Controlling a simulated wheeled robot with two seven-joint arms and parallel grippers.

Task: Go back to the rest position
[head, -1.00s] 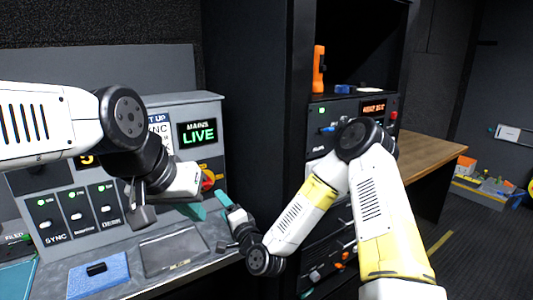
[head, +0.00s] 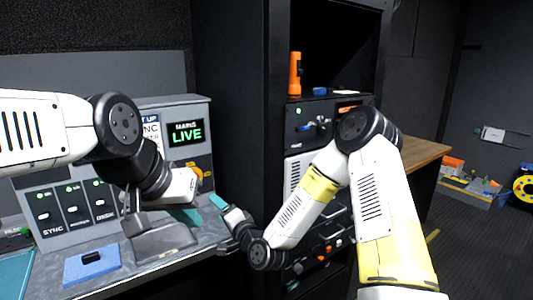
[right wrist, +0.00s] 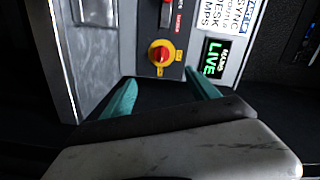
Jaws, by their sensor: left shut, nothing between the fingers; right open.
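My left gripper (head: 187,215) hangs over the grey desk in the head view, its teal fingers shut with nothing between them. My own wrist partly hides it. My right gripper (head: 217,201) points up and left beside it, above the desk's right edge. In the right wrist view, the right gripper (right wrist: 163,92) is open and empty, its two teal fingers spread below a red and yellow knob (right wrist: 160,54). Both arms are bent in front of me. The two grippers look close together; I cannot tell their exact gap.
The grey desk (head: 210,238) carries a blue pad (head: 75,273) with a black item, and a control console with a LIVE sign (head: 187,133). A black rack (head: 238,110) stands centre, with an orange flashlight (head: 295,74) on its shelf. Open floor (head: 480,245) lies at right.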

